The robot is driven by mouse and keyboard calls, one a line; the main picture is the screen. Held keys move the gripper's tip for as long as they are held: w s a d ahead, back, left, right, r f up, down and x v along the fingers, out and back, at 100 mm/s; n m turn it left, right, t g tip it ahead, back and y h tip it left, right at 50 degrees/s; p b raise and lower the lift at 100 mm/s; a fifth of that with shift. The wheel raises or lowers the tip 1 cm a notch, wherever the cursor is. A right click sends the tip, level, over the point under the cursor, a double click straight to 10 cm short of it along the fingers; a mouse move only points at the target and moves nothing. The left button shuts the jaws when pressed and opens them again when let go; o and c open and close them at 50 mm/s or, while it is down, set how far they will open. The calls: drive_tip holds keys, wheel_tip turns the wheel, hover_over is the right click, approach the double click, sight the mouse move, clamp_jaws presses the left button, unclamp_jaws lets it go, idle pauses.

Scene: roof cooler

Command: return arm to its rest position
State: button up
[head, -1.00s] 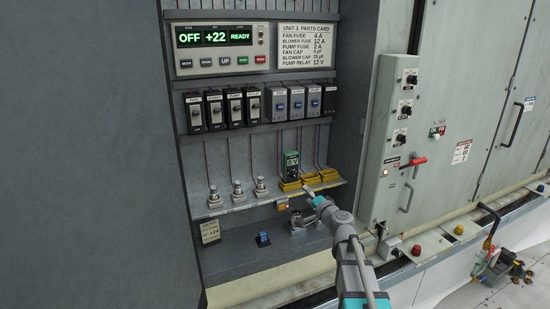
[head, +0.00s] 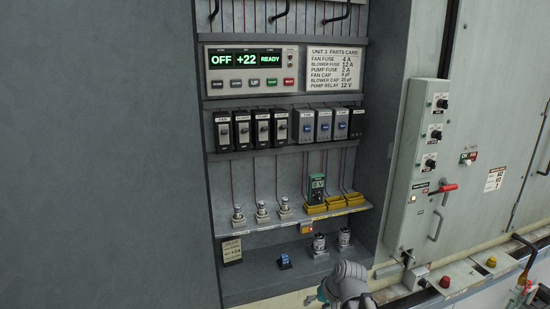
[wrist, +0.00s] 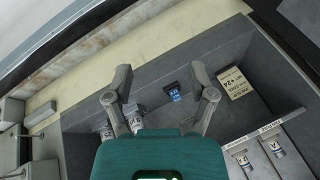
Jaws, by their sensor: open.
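My gripper (wrist: 160,82) is open in the wrist view, its two fingers spread apart with nothing between the tips. Beyond the fingers lies the grey floor of the cabinet, with a small blue part (wrist: 174,94) on it. In the head view my arm (head: 346,283) is low at the bottom centre, in front of the cabinet's lower edge; the fingers are hidden there. The same blue part (head: 284,261) lies on the cabinet floor, left of my arm.
Two metal cylinders (head: 319,245) stand on the cabinet floor. The left wall is bare.

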drive_tip(key=s+d+f+g+h, duration=0.2)
drive_tip(key=s+d+g+h, duration=0.1)
drive_tip(key=s, duration=0.5)
drive_tip(key=shift+d+h, duration=0.6)
drive_tip(key=shift+d, duration=0.25)
